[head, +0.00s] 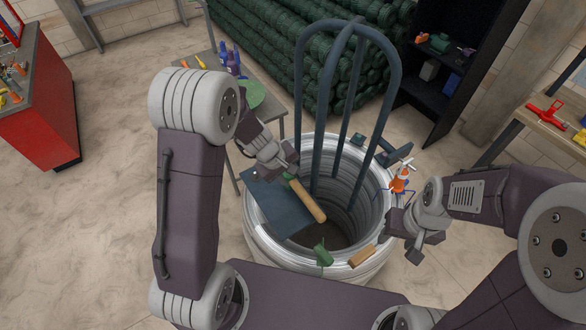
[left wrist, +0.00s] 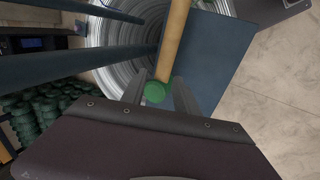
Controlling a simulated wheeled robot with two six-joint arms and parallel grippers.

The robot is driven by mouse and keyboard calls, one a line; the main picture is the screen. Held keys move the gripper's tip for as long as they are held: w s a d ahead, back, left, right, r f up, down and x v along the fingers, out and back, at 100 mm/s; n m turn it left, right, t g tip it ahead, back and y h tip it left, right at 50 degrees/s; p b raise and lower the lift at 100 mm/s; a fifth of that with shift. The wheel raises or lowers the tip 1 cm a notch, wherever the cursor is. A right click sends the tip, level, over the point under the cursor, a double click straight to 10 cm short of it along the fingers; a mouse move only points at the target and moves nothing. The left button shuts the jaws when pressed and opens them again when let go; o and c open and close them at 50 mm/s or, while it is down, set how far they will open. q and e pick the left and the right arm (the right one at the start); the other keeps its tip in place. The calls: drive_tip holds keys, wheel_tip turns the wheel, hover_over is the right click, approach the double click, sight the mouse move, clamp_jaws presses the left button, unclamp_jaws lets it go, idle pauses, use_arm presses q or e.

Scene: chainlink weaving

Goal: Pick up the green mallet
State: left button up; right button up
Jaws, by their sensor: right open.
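A tool with a wooden shaft and a green end, which I take for the green mallet (head: 311,203), slants over the dark blue plate (head: 272,208) on the rim of the wire coil (head: 268,258). My left gripper (head: 284,172) is at its green end. In the left wrist view the fingertips (left wrist: 157,82) close against both sides of the mallet (left wrist: 172,45). Whether the mallet touches the plate is unclear. My right gripper (head: 402,241) is open and empty by the coil's right side, apart from the mallet.
Tall dark bars (head: 331,90) rise from the coil. A green piece (head: 322,256) and a wooden block (head: 362,257) lie on its near rim. An orange-and-white figure (head: 399,180) is at the right rim. A table (head: 283,98) stands behind left; a workbench (head: 560,138) stands right.

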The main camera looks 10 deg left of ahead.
sight(296, 186)
use_arm(q)
drive_tip(key=shift+s+d+f, duration=0.1)
drive_tip(key=shift+s+f, duration=0.25)
drive_tip(key=shift+f, duration=0.2)
drive_tip(key=shift+s+d+f, duration=0.1)
drive_tip(key=shift+s+f, duration=0.2)
drive_tip(key=shift+f, duration=0.2)
drive_tip(key=x, duration=0.3)
drive_tip(key=b+x, duration=0.1)
drive_tip(key=x, duration=0.1)
drive_tip(key=shift+w+d+f, duration=0.1)
drive_tip(key=shift+w+f, duration=0.15)
drive_tip(key=shift+w, duration=0.25)
drive_tip(key=shift+d+f, duration=0.1)
drive_tip(key=shift+f, duration=0.1)
drive_tip(key=shift+s, duration=0.15)
clamp_jaws()
use_arm(e)
drive_tip(key=shift+s+f, duration=0.55)
drive_tip(key=shift+f, duration=0.1)
